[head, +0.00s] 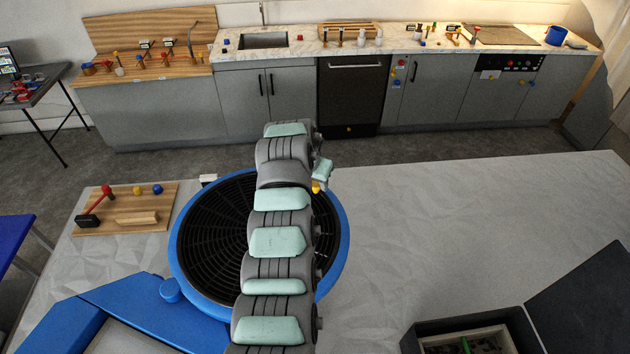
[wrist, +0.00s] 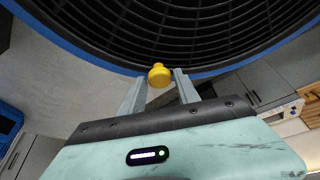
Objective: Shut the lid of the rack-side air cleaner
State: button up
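The air cleaner's round part, a black grille in a blue rim (head: 178,240), is on the grey worktop and looks tilted up toward the head camera. I cannot tell its exact angle. A blue body (head: 140,308) sits at its lower left. A yellow knob (wrist: 159,76) is at the rim's edge in the wrist view, and shows small at the upper right rim in the head view (head: 316,187). My gripper (wrist: 161,78) is open, with one finger on each side of the knob. Contact is not clear. My arm hides the middle of the grille in the head view.
A wooden board (head: 152,217) with a red-handled tool and small knobs lies left of the grille. An open black case (head: 525,335) stands at the front right. The worktop's right middle is clear. A kitchen counter (head: 300,52) runs along the back.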

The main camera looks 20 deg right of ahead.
grip_shut()
dwell(1.0)
